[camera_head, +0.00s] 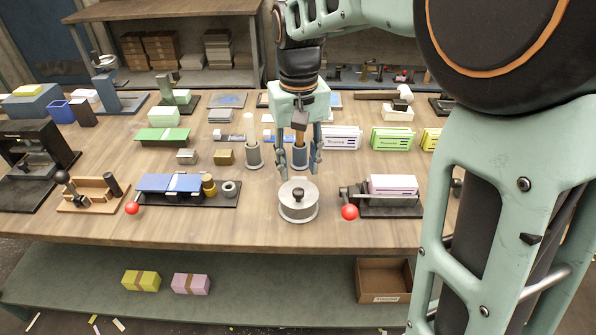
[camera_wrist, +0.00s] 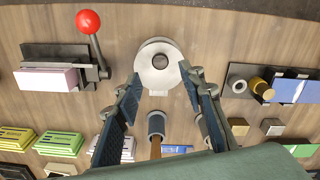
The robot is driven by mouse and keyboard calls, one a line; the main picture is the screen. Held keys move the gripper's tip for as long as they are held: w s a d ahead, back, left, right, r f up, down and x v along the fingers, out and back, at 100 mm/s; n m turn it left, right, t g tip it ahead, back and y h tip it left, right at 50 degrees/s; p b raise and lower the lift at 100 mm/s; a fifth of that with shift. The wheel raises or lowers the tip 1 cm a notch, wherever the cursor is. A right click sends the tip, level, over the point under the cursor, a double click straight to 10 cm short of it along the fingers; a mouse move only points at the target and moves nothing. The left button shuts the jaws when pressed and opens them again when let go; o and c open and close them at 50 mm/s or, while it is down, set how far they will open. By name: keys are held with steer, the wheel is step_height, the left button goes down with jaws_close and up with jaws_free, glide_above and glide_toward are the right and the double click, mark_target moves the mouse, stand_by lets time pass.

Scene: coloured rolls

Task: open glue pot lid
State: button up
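The glue pot (camera_head: 298,213) is a round grey metal pot near the front middle of the table. Its flat lid (camera_head: 286,193) is on, with a dark knob (camera_head: 298,194) at the centre. In the wrist view the pot's lid (camera_wrist: 147,72) and knob (camera_wrist: 160,61) show from above, just beyond the fingertips. My gripper (camera_head: 299,171) points down behind the pot, with its fingers apart and nothing between the tips. In the wrist view my gripper (camera_wrist: 163,88) also shows open. How high the tips are above the lid is hard to tell.
Right of the pot is a black device with a red ball handle (camera_head: 349,212) and a lilac block (camera_head: 392,185). Left is a fixture with blue blocks (camera_head: 170,183) and a grey ring (camera_head: 230,189). Two brush holders (camera_head: 253,156) (camera_head: 299,157) stand behind the pot. The front strip is clear.

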mark_target(298, 191)
step_height(298, 191, down, 7)
steer(key=shift+f+b, duration=0.1)
steer(key=shift+b, duration=0.2)
jaws_close()
stand_by(0.4)
